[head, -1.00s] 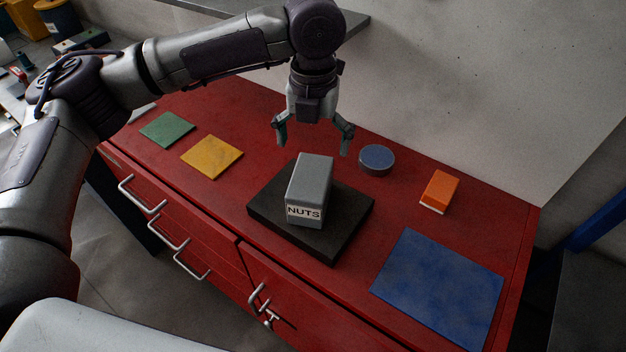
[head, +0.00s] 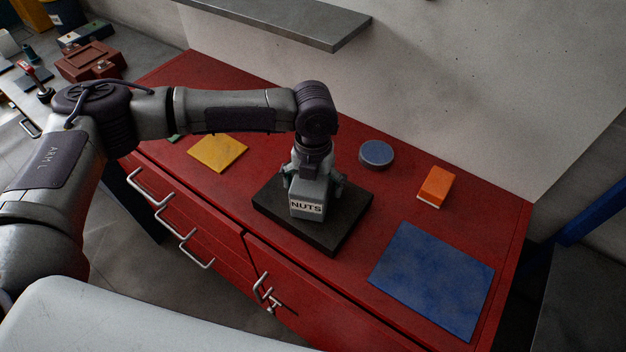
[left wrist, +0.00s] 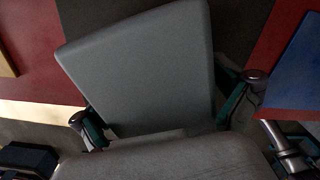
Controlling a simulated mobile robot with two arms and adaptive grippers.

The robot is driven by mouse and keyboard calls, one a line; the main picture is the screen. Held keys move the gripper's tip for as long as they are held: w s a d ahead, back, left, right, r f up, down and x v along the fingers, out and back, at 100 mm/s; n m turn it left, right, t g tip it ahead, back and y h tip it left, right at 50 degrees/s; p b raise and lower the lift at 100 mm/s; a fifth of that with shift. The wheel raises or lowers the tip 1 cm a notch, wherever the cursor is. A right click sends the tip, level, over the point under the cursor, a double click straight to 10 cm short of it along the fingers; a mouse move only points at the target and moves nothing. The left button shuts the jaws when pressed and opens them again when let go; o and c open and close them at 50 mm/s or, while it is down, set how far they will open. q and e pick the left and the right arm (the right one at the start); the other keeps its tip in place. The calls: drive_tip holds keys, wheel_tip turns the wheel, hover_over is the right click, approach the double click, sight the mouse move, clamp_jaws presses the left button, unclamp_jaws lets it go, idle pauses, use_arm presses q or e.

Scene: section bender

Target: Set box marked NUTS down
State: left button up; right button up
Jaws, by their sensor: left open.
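The grey box marked NUTS (head: 307,204) stands upright on a black square pad (head: 340,228) on the red cabinet top. Its label faces the front. My left gripper (head: 313,183) points down over the box, with one finger on each side of it. The jaws are open. In the left wrist view the grey box (left wrist: 145,70) fills the middle, between the two green-padded fingers (left wrist: 165,118). Whether the fingers touch its sides I cannot tell. My right gripper is not in view.
On the red cabinet top (head: 335,285) lie a yellow mat (head: 218,152), a blue mat (head: 433,280), a round blue tin (head: 376,153) and an orange block (head: 436,185). A grey shelf (head: 290,22) juts from the wall behind. The right of the black pad is clear.

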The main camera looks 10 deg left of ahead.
use_arm(q)
drive_tip(key=shift+s, duration=0.15)
drive_tip(key=c, duration=1.5)
drive_tip(key=shift+r, duration=0.1)
